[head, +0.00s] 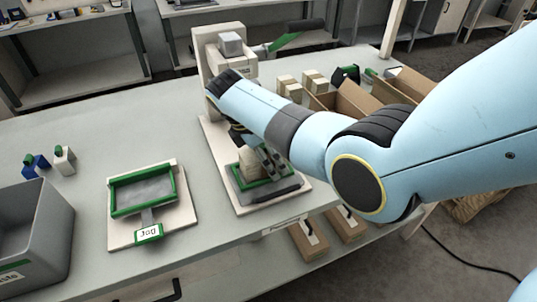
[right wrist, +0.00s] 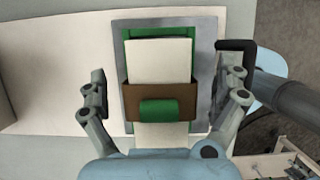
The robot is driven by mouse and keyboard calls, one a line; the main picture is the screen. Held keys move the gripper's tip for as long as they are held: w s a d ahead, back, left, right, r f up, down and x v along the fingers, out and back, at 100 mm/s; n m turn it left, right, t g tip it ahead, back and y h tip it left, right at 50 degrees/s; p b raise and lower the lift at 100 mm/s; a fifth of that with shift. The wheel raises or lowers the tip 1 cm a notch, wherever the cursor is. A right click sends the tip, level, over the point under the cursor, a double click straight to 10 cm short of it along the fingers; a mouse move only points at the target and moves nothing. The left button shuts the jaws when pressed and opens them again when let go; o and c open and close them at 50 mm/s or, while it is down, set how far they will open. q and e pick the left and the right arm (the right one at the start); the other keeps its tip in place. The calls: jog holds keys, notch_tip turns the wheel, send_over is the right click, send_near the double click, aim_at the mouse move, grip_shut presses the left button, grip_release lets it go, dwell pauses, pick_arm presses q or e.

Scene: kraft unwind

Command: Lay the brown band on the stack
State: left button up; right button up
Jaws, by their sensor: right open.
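The pale stack (right wrist: 160,60) lies in a green-lined grey holder (right wrist: 203,30); the stack also shows in the head view (head: 249,163) under the press. The brown band (right wrist: 135,98), with a green grip block (right wrist: 158,111) on it, lies across the stack and reaches past both its sides. Whether it touches all along cannot be told. My right gripper (right wrist: 167,97) is open, its fingers apart on either side of the band and clear of it. In the head view my right gripper (head: 268,160) is low at the holder, partly covered by my arm. My left gripper is out of view.
A cream press (head: 208,60) with a green-handled lever (head: 290,40) stands behind the stack. A green-framed tray (head: 176,185) on a board lies to the left, with a grey bin (head: 50,230) beyond. Cardboard boxes (head: 350,100) stand right. The bench between has clear room.

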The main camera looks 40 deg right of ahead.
jog(key=v, duration=1.1)
jog(key=shift+a+r, duration=0.25)
